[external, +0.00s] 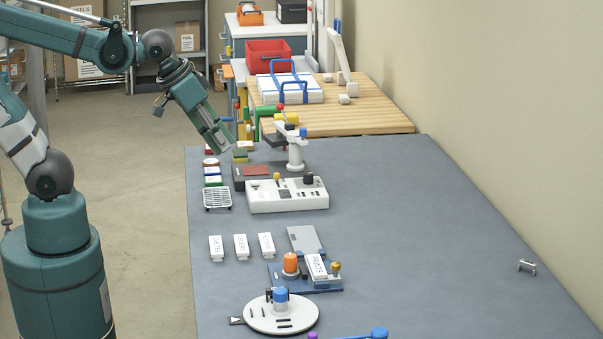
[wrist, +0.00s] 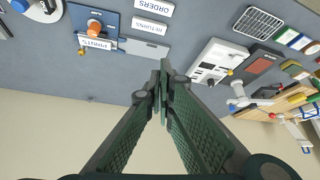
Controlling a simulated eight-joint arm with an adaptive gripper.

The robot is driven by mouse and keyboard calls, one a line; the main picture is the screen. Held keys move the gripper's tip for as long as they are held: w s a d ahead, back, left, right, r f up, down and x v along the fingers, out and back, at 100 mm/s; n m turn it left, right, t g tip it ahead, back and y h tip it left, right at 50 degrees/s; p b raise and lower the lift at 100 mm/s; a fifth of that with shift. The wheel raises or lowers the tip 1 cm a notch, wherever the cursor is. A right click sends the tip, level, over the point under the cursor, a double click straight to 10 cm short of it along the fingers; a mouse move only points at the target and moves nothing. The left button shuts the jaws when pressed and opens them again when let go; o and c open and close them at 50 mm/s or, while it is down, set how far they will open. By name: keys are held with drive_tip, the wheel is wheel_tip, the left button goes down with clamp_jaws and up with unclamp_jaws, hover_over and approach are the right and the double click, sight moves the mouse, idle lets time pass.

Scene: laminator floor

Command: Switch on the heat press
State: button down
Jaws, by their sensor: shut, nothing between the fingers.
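A press-like device with a dark base, a reddish pad (external: 256,170) and a white post with an arm (external: 295,153) stands at the table's far side. It also shows at the right of the wrist view, with its pad (wrist: 258,65). I cannot read any markings or tell the switch state. My gripper (external: 226,151) is shut and empty, above the table's left edge area; its closed fingers (wrist: 163,80) touch nothing visible.
A wire rack (external: 217,198) and small coloured boxes (external: 212,172) line the left edge. White labelled blocks (external: 241,246), a blue fixture with an orange knob (external: 290,263) and a round white plate (external: 270,318) stand nearer. The table's right side is mostly clear.

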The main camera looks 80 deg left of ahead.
drive_tip(key=w+a+f+n+g+y+p, duration=0.1)
drive_tip(key=w+a+f+n+g+y, duration=0.1)
drive_tip(key=a+n, duration=0.3)
drive_tip(key=w+a+f+n+g+y+p, duration=0.1)
drive_tip(key=w+a+n, duration=0.4)
drive_tip(key=a, duration=0.6)
drive_tip(key=w+a+f+n+g+y+p, duration=0.1)
drive_tip(key=w+a+f+n+g+y, duration=0.2)
drive_tip(key=a, duration=0.6)
wheel_tip(320, 180, down, 2)
drive_tip(key=shift+w+f+n, duration=0.1)
drive_tip(key=shift+w+n, duration=0.65)
drive_tip(key=shift+n, duration=0.25)
drive_tip(key=shift+a, duration=0.15)
drive_tip(key=b, duration=0.1)
hover_over(257, 183)
drive_tip(key=a, duration=0.1)
wheel_tip(257, 183, down, 8)
drive_tip(key=shift+a+f, duration=0.1)
drive_tip(key=shift+d+f, duration=0.25)
drive_tip(key=shift+f, duration=0.65)
drive_tip(key=shift+d+f, duration=0.15)
drive_tip(key=shift+f, duration=0.8)
